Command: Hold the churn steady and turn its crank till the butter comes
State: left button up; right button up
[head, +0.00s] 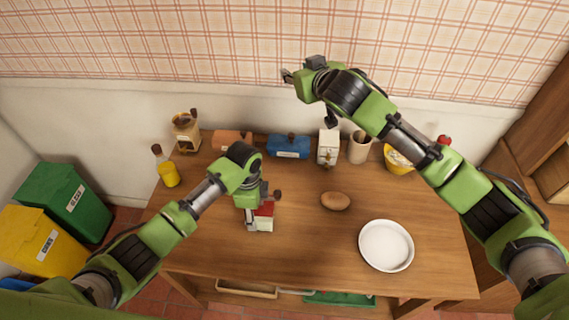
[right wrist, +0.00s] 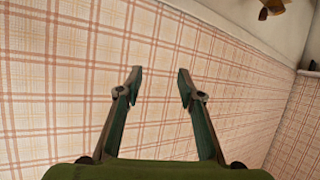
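A small item with a red top and a pale body, which looks like the churn (head: 264,224), stands on the wooden table left of centre in the head view. A dark knob, perhaps its crank handle (head: 277,195), shows above it. My left gripper (head: 251,224) is down at the churn's left side and partly covers it. I cannot tell whether its fingers are closed on it. My right gripper (head: 287,76) is raised high before the wall, far from the churn. The right wrist view shows its fingers (right wrist: 158,88) apart and empty, with plaid wallpaper beyond.
A brown egg-shaped thing (head: 335,201) and a white plate (head: 386,246) lie on the table (head: 310,245). Along the back stand a yellow bottle (head: 167,173), a brown grinder-like item (head: 186,132), a blue box (head: 288,147), a white box (head: 327,149), a cup (head: 359,149) and a yellow tub (head: 398,160).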

jog(key=s+a+f+n+g+h, duration=0.2)
jog(key=s+f+n+g, duration=0.1)
jog(key=s+f+g, duration=0.5)
jog(key=n+g+h, duration=0.2)
jog(key=n+g, duration=0.2)
jog(key=n, duration=0.1)
send_near(278, 193)
jog(key=f, duration=0.6)
jog(key=a+f, duration=0.1)
jog(key=f, duration=0.2)
jog(key=shift+w+a+f, duration=0.1)
jog(key=shift+w+f, duration=0.1)
jog(key=shift+f, duration=0.1)
jog(key=shift+c, duration=0.2)
grip_shut()
